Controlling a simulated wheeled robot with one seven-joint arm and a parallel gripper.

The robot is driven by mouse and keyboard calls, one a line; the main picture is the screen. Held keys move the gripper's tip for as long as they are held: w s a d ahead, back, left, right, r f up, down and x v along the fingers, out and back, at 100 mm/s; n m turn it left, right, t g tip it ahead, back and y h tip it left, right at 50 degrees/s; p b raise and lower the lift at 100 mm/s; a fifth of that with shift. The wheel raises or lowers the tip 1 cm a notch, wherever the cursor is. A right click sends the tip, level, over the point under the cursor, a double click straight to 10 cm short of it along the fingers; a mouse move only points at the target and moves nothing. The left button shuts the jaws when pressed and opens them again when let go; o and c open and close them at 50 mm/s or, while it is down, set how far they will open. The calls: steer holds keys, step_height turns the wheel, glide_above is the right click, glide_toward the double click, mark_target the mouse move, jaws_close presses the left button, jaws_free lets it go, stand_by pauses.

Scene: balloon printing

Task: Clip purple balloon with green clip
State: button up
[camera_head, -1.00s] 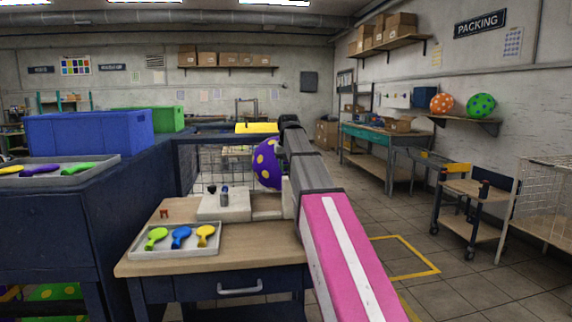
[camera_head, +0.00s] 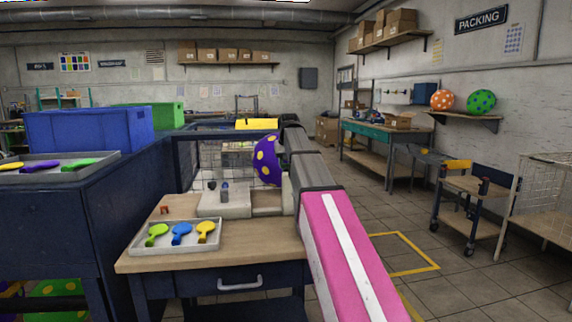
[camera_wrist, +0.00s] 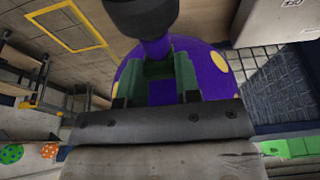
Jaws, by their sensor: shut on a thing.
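The purple balloon with yellow dots (camera_head: 265,160) is inflated and stands at the back of the wooden table, partly hidden by my arm. In the wrist view it (camera_wrist: 216,86) fills the space behind my gripper, and its narrow purple neck runs up to a black round part (camera_wrist: 142,14). My gripper (camera_wrist: 155,98) is at the neck and shut on a dark green U-shaped piece, which looks like the green clip (camera_wrist: 184,72). Its two sides stand left and right of the neck. I cannot tell whether it pinches the neck. In the head view the fingers are hidden.
A tray (camera_head: 140,249) with flat green, blue and yellow balloon-like pieces lies on the table (camera_head: 270,240). A small orange-red piece (camera_head: 164,210) lies behind it. A white machine base (camera_head: 222,205) stands near the balloon.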

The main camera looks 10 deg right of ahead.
steer(key=shift+f, duration=0.35)
stand_by(0.4)
steer(key=o, duration=0.8)
steer(key=shift+o, duration=0.2)
steer(key=w+v, duration=0.1)
steer(key=v, duration=0.8)
steer(key=shift+w+r, duration=0.2)
steer(key=shift+w, duration=0.05)
